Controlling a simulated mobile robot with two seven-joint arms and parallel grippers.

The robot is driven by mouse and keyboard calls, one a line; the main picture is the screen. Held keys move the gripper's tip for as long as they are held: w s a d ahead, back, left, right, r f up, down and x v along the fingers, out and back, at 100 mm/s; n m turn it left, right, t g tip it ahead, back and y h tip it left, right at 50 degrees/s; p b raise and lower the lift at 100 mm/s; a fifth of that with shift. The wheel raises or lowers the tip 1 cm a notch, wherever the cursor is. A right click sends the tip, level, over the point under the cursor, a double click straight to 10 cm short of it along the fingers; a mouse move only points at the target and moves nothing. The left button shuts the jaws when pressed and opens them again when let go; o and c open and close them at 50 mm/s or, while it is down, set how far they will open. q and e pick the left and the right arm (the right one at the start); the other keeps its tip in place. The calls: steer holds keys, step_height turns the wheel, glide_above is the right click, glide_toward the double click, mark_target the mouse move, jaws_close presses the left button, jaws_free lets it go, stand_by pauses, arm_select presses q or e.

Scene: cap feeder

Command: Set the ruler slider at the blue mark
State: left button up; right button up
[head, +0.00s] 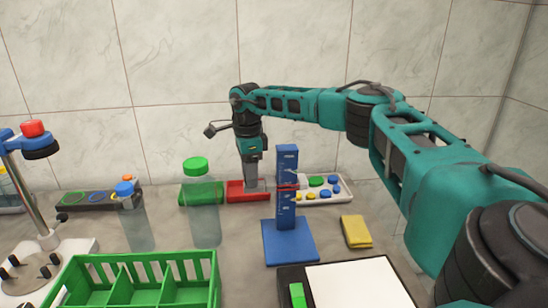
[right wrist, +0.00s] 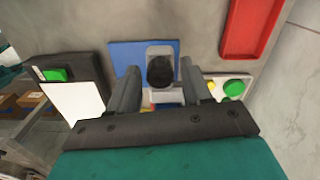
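The blue upright ruler (head: 287,165) stands on a flat blue base (head: 290,247) near the table's middle. A red line crosses it about halfway up, and a light grey block shows at its right edge, perhaps the slider (head: 300,181). I cannot make out a blue mark. My left gripper is out of view.
The red tray (head: 236,186) and a green tray (head: 186,194) lie at the back. A palette of coloured buttons (head: 343,197) is right of the ruler.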

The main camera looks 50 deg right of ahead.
step_height(320, 180, up, 3)
steer(key=p, duration=0.3)
steer(key=shift+r, duration=2.55)
steer(key=shift+f, duration=0.1)
